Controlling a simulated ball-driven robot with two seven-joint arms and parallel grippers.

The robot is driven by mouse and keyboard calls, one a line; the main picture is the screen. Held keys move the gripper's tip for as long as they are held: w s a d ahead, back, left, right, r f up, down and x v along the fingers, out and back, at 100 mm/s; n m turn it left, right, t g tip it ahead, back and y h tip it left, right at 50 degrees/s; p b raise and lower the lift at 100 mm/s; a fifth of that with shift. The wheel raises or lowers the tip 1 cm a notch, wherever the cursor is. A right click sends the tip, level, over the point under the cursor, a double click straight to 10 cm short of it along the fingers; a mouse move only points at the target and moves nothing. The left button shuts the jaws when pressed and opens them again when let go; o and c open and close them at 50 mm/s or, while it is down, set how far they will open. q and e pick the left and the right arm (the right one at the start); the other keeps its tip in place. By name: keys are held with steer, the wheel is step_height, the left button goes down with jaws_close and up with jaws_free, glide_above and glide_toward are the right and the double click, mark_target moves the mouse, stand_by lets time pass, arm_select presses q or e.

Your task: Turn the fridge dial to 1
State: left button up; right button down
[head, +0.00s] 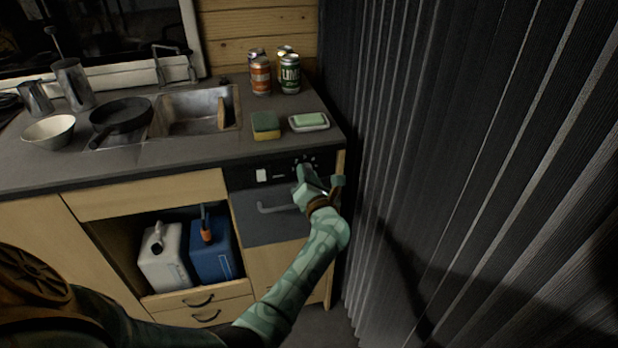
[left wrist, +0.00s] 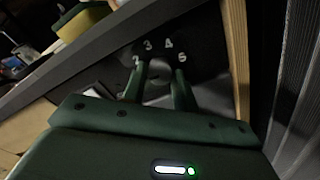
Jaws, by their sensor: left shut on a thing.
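The fridge (head: 275,228) is a dark-fronted unit with a handle, set under the counter's right end. Its dial (left wrist: 158,70) is a small dark knob on the control panel, with white numbers around it in the left wrist view; 3, 4 and 5 are readable. My left gripper (left wrist: 160,75) is shut on the dial, one finger on each side. In the head view my left gripper (head: 303,178) is at the panel's right part and hides most of the dial. I cannot tell which number the dial points to. My right gripper is not in view.
A sponge (head: 265,125) and a soap dish (head: 309,122) lie on the counter above the panel. Several cans (head: 260,75) stand behind them. A dark curtain (head: 440,150) hangs close on the right. Two jerrycans (head: 165,262) stand in the open cabinet to the left.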

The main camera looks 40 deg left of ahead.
arm_select(q)
steer(key=shift+f, duration=0.25)
stand_by(0.3)
steer(key=o, duration=1)
steer(key=shift+c, duration=0.2)
steer(key=shift+r, duration=0.1)
steer(key=p+v, duration=0.1)
steer(key=v, duration=0.6)
steer(key=shift+s+d+p, duration=0.2)
steer(key=shift+p, duration=0.2)
